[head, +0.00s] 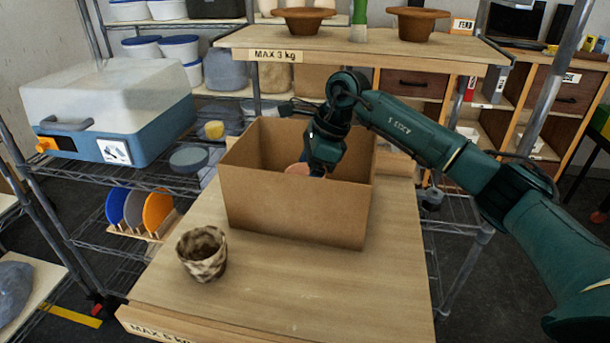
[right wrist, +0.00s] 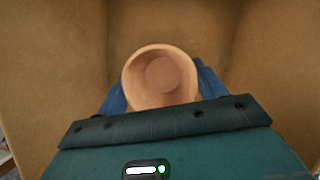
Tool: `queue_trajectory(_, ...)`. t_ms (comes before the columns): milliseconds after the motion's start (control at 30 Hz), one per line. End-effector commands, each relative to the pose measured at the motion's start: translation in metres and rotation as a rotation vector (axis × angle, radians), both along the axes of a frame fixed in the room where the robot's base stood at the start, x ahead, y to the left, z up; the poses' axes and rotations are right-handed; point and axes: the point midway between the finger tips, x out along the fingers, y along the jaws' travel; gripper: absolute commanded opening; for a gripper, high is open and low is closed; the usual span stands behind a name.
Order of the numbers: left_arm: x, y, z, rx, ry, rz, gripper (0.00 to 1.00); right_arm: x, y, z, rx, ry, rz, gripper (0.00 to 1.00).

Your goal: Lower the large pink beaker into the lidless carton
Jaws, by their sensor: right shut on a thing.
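The large pink beaker (head: 298,169) shows only as a small pink rim inside the carton, with the carton's front wall hiding the rest. In the right wrist view I look into the open mouth of the beaker (right wrist: 160,77), which sits between the blue fingers. My right gripper (head: 318,170) reaches down into the carton and is shut on the beaker. The lidless carton (head: 295,208) is a brown open box on the wooden table. Whether the beaker touches the carton floor cannot be told. My left gripper is not in view.
A brown-and-cream patterned cup (head: 203,253) stands on the table (head: 290,295) left in front of the carton. A raised shelf (head: 330,40) with two brown bowls is behind. A wire rack with a cooler box (head: 110,110) is at left.

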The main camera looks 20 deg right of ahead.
Motion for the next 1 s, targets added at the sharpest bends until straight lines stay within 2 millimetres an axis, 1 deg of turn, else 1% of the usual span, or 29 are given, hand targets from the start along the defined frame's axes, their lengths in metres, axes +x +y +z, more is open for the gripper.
queue_trajectory(1000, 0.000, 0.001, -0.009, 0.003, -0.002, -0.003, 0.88, 0.000, 0.000, -0.014, 0.000, -0.001, 0.000, 0.43)
